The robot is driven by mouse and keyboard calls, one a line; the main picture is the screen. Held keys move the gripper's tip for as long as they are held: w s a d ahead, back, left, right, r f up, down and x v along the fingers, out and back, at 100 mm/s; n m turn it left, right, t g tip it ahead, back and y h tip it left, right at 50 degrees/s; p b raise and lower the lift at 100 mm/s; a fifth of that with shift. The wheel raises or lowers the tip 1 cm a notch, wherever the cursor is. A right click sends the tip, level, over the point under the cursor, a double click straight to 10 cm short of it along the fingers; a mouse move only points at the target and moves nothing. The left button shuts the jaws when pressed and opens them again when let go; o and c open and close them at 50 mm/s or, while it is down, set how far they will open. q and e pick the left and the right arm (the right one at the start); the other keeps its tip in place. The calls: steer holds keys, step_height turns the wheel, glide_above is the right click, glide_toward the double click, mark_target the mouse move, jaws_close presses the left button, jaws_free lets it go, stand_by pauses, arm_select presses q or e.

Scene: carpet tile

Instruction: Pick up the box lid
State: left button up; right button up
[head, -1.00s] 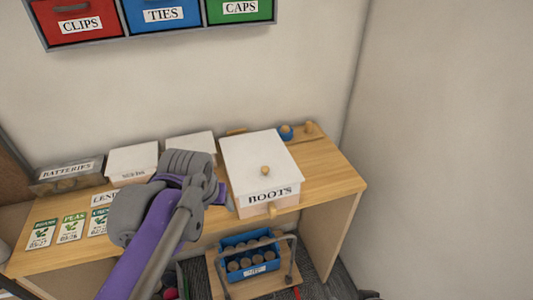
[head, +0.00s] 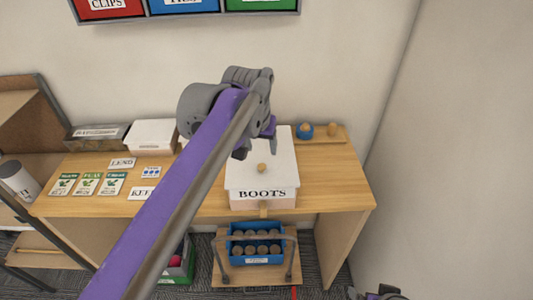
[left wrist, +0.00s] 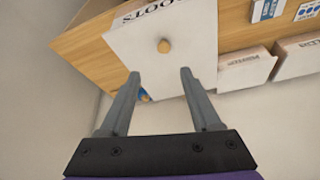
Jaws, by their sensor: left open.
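The box lid (head: 279,167) is a flat white panel with a small round wooden knob (head: 261,167) on top. It sits on the pale box labelled BOOTS (head: 262,199), on the wooden desk. My left gripper (head: 257,145) is above the lid's left rear part, and my arm hides some of that area. In the left wrist view the open fingers (left wrist: 160,75) point toward the lid (left wrist: 180,62), with the knob (left wrist: 164,46) beyond and between the fingertips. Nothing is between the fingers. At the bottom right of the head view, a dark part of my right arm shows.
The wooden desk (head: 335,190) also holds a white box (head: 153,134), a batteries box (head: 95,137), cards and labels. A small tray with a blue item (head: 305,130) is behind right. A blue crate (head: 255,245) of round items stands below. Walls bound the back and right.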

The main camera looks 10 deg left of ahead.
mark_target(262, 166)
arm_select(q)
steer(key=x, duration=0.4)
steer(key=shift+a+f, duration=0.15)
steer(key=shift+a, duration=0.1)
steer(key=shift+s+a+x, duration=0.1)
steer(key=shift+x, duration=1.45)
steer(key=shift+s+a+x, duration=0.1)
steer(key=shift+x, duration=1.45)
jaws_close()
